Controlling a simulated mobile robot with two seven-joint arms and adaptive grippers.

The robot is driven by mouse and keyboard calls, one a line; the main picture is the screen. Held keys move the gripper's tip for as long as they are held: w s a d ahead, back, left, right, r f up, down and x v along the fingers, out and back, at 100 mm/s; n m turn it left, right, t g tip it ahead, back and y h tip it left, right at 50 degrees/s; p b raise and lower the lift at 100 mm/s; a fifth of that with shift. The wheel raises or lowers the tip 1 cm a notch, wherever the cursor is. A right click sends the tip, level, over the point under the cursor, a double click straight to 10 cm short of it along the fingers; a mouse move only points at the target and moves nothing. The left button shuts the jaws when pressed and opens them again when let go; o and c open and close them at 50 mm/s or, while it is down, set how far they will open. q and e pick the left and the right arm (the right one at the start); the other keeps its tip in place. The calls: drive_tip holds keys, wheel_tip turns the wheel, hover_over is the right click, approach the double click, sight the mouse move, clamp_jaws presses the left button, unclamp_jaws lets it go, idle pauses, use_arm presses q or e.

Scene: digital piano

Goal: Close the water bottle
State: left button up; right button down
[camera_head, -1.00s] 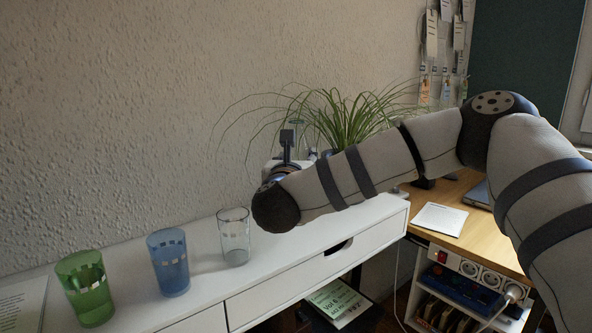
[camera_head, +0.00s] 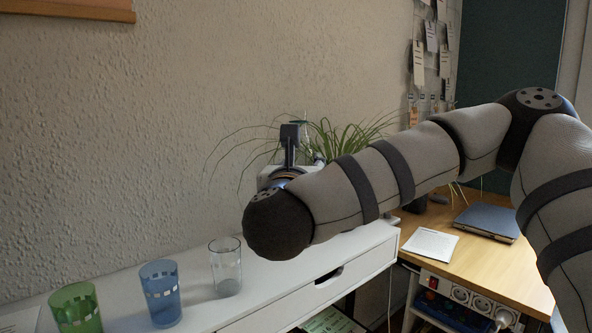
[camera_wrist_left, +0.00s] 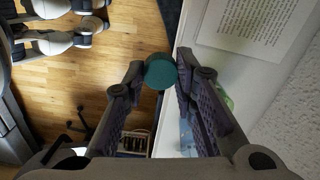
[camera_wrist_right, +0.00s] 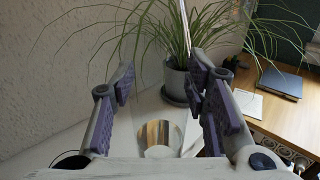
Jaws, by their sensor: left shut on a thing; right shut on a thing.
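In the left wrist view a round teal cap (camera_wrist_left: 160,71) sits between the fingertips of my left gripper (camera_wrist_left: 159,66), which is shut on it. The left gripper is not visible in the head view. In the right wrist view my right gripper (camera_wrist_right: 163,76) is shut on a clear, see-through bottle (camera_wrist_right: 158,134); its outline is faint and a round part shows wood-coloured reflections. In the head view the right gripper is mostly hidden behind my right forearm, above the white shelf. The cap and bottle are apart, in separate views.
The white shelf (camera_head: 318,261) along the wall bears a green glass (camera_head: 76,309), a blue glass (camera_head: 160,292) and a clear glass (camera_head: 225,267). A potted plant (camera_wrist_right: 178,82) stands beyond the right gripper. A wooden desk (camera_head: 478,258) with a closed laptop (camera_head: 487,221) is at right.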

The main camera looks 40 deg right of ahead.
use_arm(q)
drive_tip(key=shift+s+r, duration=0.1)
drive_tip(key=shift+r, duration=0.35)
use_arm(e)
drive_tip(key=shift+s+a+r, duration=0.2)
drive_tip(key=shift+s+r, duration=0.1)
drive_tip(key=shift+s, duration=0.25)
drive_tip(key=shift+s+a+r, duration=0.2)
drive_tip(key=shift+s+r, duration=0.05)
drive_tip(key=shift+s, duration=0.25)
drive_tip(key=c, duration=1.9)
unclamp_jaws()
clamp_jaws()
